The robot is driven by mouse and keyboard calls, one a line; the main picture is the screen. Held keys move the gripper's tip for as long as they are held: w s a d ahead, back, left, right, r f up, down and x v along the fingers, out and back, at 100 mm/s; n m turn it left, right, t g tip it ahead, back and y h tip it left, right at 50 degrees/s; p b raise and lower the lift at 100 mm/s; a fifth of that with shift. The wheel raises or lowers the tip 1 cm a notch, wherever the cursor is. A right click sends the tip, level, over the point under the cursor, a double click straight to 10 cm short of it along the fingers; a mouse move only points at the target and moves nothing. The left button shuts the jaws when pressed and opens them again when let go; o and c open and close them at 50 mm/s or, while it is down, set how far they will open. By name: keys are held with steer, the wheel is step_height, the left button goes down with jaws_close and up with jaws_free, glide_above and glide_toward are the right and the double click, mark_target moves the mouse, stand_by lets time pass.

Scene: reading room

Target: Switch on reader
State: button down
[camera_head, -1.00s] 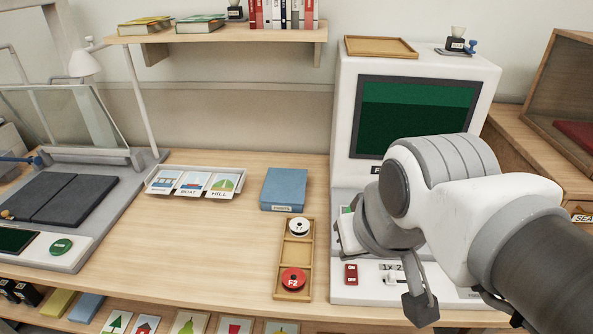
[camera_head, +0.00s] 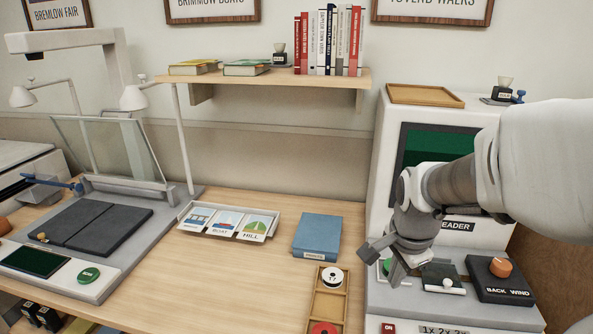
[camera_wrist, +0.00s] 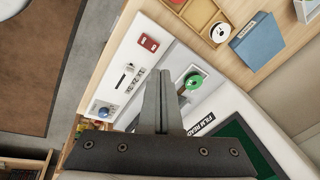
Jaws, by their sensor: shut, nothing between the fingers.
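The film reader is a white cabinet (camera_head: 385,140) with a dark green screen (camera_head: 425,143), at the right of the head view. Its red switch (camera_head: 388,328) sits at the bottom edge of that view and shows in full in the wrist view (camera_wrist: 148,42), on the white front panel. My gripper (camera_head: 378,262) is shut and empty above the reader's deck, partly hiding it. In the wrist view its closed fingers (camera_wrist: 163,72) lie beside a green round part (camera_wrist: 193,82), apart from the red switch. I cannot tell whether they touch the green part.
A black box (camera_head: 500,290) with an orange knob and a BACK WIND label is right of my gripper. A wooden tray (camera_head: 345,292) with spools and a blue box (camera_head: 316,237) stand left of the reader.

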mark_target(388, 325)
steer(key=w+d+f+m, duration=0.3)
steer(key=d+f+m, duration=0.1)
steer(key=f+m, duration=0.2)
steer(key=shift+f+g+b, duration=0.35)
steer(key=shift+f+g, duration=0.05)
steer(key=shift+f, duration=0.25)
steer(key=shift+w+f, duration=0.1)
steer(key=f, duration=0.4)
steer(key=w+f+b, duration=0.1)
steer(key=f, duration=0.4)
steer(key=w+f+b, duration=0.1)
steer(key=f, duration=0.3)
steer(key=shift+w+d+f, duration=0.15)
steer(key=shift+d+f, duration=0.15)
steer(key=shift+d, duration=0.05)
steer(key=shift+w+d+f+g+p, duration=0.1)
steer(key=shift+w+f+g+p, duration=0.15)
steer(key=shift+g, duration=0.25)
steer(key=shift+s, duration=0.1)
steer(key=shift+s+a+r, duration=0.25)
steer(key=shift+s+r, duration=0.05)
steer(key=shift+s, duration=0.4)
